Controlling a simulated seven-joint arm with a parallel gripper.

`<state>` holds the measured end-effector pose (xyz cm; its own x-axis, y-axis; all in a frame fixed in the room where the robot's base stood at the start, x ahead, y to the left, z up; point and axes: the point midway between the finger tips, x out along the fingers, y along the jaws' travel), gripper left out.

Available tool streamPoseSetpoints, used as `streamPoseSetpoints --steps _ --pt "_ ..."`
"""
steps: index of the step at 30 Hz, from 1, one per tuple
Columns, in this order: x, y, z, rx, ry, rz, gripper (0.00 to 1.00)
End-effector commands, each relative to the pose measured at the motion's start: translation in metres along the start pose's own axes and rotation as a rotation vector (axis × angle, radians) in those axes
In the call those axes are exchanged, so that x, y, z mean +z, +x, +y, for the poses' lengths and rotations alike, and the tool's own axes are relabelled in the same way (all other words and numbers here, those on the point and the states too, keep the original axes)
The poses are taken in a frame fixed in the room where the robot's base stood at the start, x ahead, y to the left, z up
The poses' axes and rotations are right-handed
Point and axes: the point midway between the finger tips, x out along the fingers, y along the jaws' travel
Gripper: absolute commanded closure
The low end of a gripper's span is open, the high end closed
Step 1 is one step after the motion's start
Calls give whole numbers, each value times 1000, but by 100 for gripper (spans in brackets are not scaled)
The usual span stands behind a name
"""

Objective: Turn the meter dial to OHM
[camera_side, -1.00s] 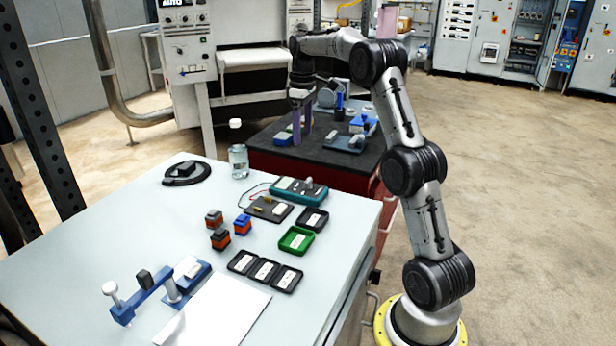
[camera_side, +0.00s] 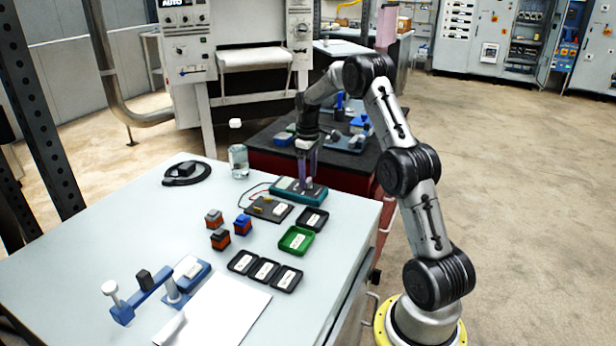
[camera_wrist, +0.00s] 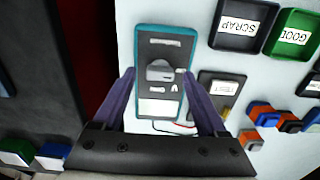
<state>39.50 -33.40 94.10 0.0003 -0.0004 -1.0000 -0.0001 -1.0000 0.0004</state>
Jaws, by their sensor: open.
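The meter (camera_side: 287,191) is a teal-edged dark box lying on the white table, near its far right edge. In the wrist view the meter (camera_wrist: 176,48) shows its grey dial knob (camera_wrist: 160,71) in the middle, with pale labels above and below it and a white panel at one end. The label text is too small to read. My gripper (camera_side: 308,180) is over the meter, pointing down. In the wrist view my gripper (camera_wrist: 159,85) is open, with its two purple fingers on either side of the dial. I cannot tell whether they touch the knob.
A test board (camera_side: 268,208) with wires lies beside the meter. A black SCRAP tray (camera_wrist: 243,25) and green GOOD tray (camera_wrist: 292,36) are near. Several small blocks (camera_side: 243,224), a bottle (camera_side: 238,160) and a blue fixture (camera_side: 160,290) stand on the table. A dark bench (camera_side: 270,140) is behind.

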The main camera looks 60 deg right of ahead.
Motion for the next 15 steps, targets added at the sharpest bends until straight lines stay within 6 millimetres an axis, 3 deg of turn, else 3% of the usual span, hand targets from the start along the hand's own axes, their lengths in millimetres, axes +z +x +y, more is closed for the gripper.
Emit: streamPoseSetpoints --steps 11,15 --pt "0 7 0 0 0 0 25" --pt "0 7 0 0 0 0 47"
